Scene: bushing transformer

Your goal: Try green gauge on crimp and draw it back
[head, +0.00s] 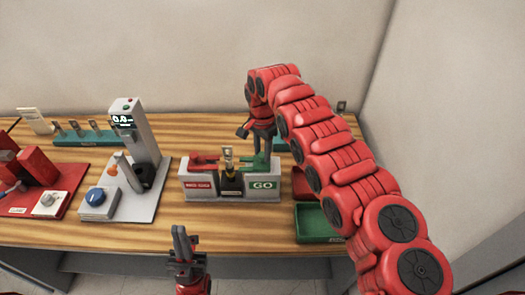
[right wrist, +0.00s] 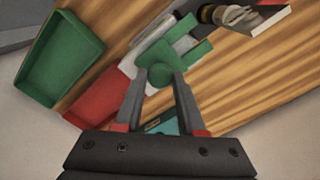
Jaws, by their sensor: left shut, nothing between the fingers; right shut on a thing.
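The green gauge (head: 262,163) is at the right side of the gauge stand, above the GO label. My right gripper (head: 262,143) is shut on it from above. In the right wrist view the fingertips grip its round knob (right wrist: 160,75), and its two prongs (right wrist: 187,42) point to the upper right. The crimp (head: 229,158) stands upright in a dark holder between the red and green sides. It seems to show at the top of the right wrist view (right wrist: 238,15), apart from the prongs. My left gripper (head: 182,240) is shut and empty in front of the table.
The red gauge (head: 205,160) rests over the NO-GO side of the stand (head: 200,187). A green tray (head: 318,222) and a red tray (right wrist: 100,98) lie to the right. A grey press (head: 142,140) and a red fixture (head: 45,185) stand left. A teal rack (head: 85,139) is behind.

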